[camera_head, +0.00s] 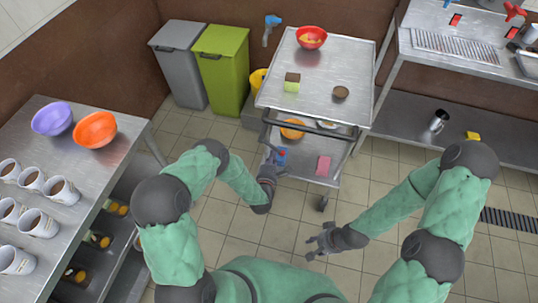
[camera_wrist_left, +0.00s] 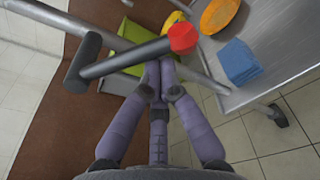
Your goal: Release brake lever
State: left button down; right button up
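The brake lever (camera_wrist_left: 130,56) is a dark grey bar with a red tip (camera_wrist_left: 183,38), at the metal cart's (camera_head: 325,85) frame, in the left wrist view. In the head view a small red spot near the cart's lower front appears to be its tip. My left gripper (camera_head: 270,168) is beside the cart's near left corner. In the left wrist view its fingers (camera_wrist_left: 160,75) are drawn together, their tips close to the lever near the red end. I cannot tell whether they touch it. My right gripper (camera_head: 320,240) is open and empty over the floor.
A red bowl (camera_head: 311,38) stands on the cart's top; an orange bowl (camera_head: 292,129) and a pink block (camera_head: 323,165) are on its lower shelf. Green (camera_head: 221,68) and grey (camera_head: 178,65) bins stand behind. A left table (camera_head: 100,172) holds bowls and cups. Floor is clear at centre right.

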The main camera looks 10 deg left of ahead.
aim_at(279, 151)
pick_arm(q)
jog(key=shift+d+r+p, duration=0.35)
jog(key=shift+d+r, duration=0.3)
jog(key=shift+r, duration=0.35)
jog(key=shift+d+r+p, duration=0.3)
jog(key=shift+d+r, duration=0.3)
jog(key=shift+r, duration=0.35)
pick_arm(e)
jog(key=shift+r, duration=0.75)
